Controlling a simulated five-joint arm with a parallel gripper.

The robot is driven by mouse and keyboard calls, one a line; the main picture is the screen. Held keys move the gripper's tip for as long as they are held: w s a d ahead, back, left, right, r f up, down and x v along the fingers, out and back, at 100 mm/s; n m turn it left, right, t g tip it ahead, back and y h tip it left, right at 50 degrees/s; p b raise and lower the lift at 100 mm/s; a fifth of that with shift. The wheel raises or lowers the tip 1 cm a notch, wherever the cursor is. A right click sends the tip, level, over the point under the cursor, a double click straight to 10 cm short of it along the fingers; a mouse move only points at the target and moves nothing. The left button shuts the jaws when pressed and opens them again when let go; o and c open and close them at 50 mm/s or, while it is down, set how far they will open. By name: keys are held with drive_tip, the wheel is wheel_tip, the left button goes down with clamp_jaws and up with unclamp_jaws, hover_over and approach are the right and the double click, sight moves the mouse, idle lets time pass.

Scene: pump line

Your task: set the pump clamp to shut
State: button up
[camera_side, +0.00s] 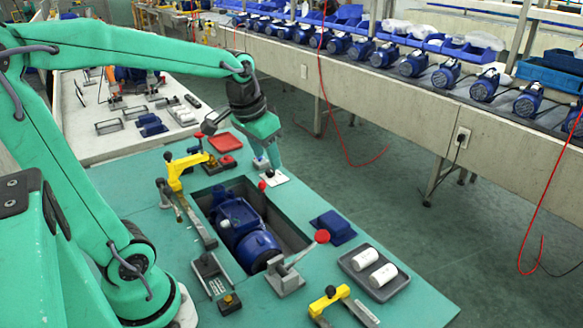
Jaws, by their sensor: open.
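A blue pump (243,228) lies in a recess of the green worktop. A grey clamp (286,276) stands at the recess's near right corner, by the pump's round end. Its lever slants up to the right and ends in a red ball (322,236). I cannot tell whether this clamp grips the pump. My green gripper (270,168) points down at the recess's far edge, apart from that lever and empty as far as I see. A smaller red knob (262,185) shows just below my gripper; what it belongs to is partly hidden.
Yellow clamps stand at the far left (187,170) and near edge (328,300) of the worktop. A grey tray (347,264) with two white cylinders, a blue block (333,226) and a red tray (225,142) lie around the recess.

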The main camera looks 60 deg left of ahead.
drive_tip(key=w+a+f+n+g, duration=0.1)
drive_tip(key=w+a+f+g, duration=0.1)
drive_tip(key=w+a+f, duration=0.55)
drive_tip(key=g, duration=0.1)
hover_over(262, 182)
drive_tip(key=shift+n+h, duration=0.4)
wheel_tip(262, 182, down, 7)
drive_tip(key=shift+r, duration=0.1)
drive_tip(key=shift+f, duration=3.9)
drive_tip(key=shift+c, duration=0.3)
